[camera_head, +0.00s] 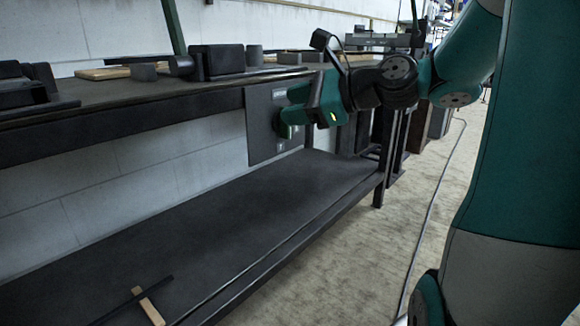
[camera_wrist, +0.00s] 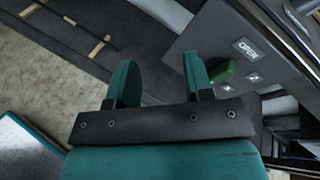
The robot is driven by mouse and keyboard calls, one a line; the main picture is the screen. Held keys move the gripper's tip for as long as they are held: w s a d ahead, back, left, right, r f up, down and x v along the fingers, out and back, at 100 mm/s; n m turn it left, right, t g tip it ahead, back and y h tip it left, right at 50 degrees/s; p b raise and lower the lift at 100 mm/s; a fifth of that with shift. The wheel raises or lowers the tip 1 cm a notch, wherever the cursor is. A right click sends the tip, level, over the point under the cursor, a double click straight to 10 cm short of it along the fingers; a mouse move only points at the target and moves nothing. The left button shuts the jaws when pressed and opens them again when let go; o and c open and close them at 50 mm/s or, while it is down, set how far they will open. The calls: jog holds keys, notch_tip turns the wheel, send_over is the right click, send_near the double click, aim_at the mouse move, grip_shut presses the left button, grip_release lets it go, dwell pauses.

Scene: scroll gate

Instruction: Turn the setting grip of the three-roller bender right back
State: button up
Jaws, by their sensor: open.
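The setting grip (camera_wrist: 223,72) is a small green handle on a grey panel (camera_wrist: 205,40) in the wrist view. The panel bears small white labels; the grip lies just right of my right finger, outside the gap between the fingers, and the finger may hide part of it. I cannot tell whether they touch. My gripper (camera_wrist: 159,62) is open with nothing between its teal fingers. In the head view my gripper (camera_head: 303,104) is in front of the dark panel (camera_head: 262,135) below the bench top, and the grip cannot be told apart from the fingers there.
The bench top (camera_head: 110,112) carries dark blocks (camera_head: 217,60) and a wooden board (camera_head: 103,73). The lower shelf (camera_head: 190,225) is mostly clear, with a wooden strip and a dark bar (camera_head: 137,295) crossed near its front. A cable (camera_head: 436,200) runs along the floor at right.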

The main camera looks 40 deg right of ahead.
jog(key=s+d+f+m+t+h+b, duration=0.3)
jog(key=d+f+m+t+b, duration=0.2)
jog(key=d+f+m+b, duration=0.6)
jog(key=p, duration=1.9)
send_near(290, 129)
jog(key=r+x, duration=0.1)
jog(key=x, duration=0.4)
jog(key=shift+n+h, duration=0.3)
jog(key=shift+n, duration=0.1)
jog(key=w, duration=0.3)
jog(key=w+a, duration=0.1)
jog(key=w, duration=0.1)
jog(key=shift+w+f+b, duration=0.15)
jog(key=shift+f+b, duration=0.2)
jog(key=shift+f, duration=0.05)
grip_shut()
